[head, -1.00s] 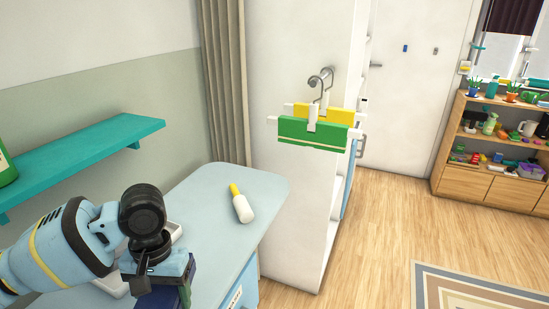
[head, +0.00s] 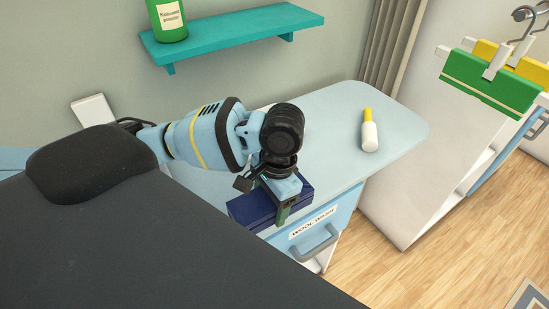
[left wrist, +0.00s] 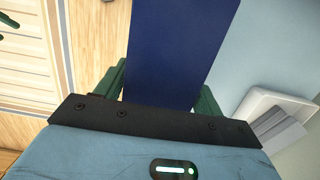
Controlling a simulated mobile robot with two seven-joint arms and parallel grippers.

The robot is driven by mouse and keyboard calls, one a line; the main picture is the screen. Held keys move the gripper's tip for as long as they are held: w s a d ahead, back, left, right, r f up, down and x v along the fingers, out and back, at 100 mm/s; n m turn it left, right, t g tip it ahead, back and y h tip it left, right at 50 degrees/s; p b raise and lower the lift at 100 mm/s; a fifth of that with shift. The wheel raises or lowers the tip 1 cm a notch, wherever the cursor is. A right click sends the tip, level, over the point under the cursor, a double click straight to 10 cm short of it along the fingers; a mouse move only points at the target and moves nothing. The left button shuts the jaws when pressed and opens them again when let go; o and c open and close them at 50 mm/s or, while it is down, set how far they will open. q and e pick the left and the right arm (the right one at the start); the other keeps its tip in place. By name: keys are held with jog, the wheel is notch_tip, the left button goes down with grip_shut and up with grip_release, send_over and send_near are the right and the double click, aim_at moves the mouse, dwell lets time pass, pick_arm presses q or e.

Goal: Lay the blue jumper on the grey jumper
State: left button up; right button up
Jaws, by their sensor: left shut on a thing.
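The blue jumper (head: 250,208) is a dark blue folded block. My left gripper (head: 283,208) is shut on it and holds it by the front edge of the light blue counter. In the left wrist view the jumper (left wrist: 182,50) sits between the green fingers, with floor to one side and counter to the other. A grey folded thing (left wrist: 284,134), which looks like the grey jumper, lies in a white tray (left wrist: 262,103) at the right of that view, apart from the blue jumper. The head view hides it behind my arm. My right gripper is out of view.
A white bottle with a yellow cap (head: 370,135) stands on the counter (head: 335,110). A teal shelf (head: 240,38) with a green bottle (head: 167,20) is above. A drawer labelled WOOL WASH (head: 318,225) is below.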

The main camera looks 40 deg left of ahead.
pick_arm(q)
jog(key=shift+w+a, duration=0.1)
jog(key=shift+a, duration=0.1)
jog(key=w+a, duration=0.2)
jog(key=w, duration=0.2)
jog(key=w+a+f+b, duration=0.1)
jog(key=w+a, duration=0.1)
jog(key=w, duration=0.2)
jog(key=w+a+b, duration=0.1)
jog(key=w+a, duration=0.2)
jog(key=w, duration=0.1)
jog(key=shift+w+f, duration=0.25)
jog(key=shift+w, duration=0.05)
jog(key=shift+w+a, duration=0.2)
jog(key=shift+w, duration=0.2)
jog(key=shift+w+a+f, duration=0.1)
jog(key=shift+w+f, duration=0.05)
jog(key=shift+w, duration=0.05)
notch_tip(320, 180, down, 3)
jog(key=shift+f, duration=0.1)
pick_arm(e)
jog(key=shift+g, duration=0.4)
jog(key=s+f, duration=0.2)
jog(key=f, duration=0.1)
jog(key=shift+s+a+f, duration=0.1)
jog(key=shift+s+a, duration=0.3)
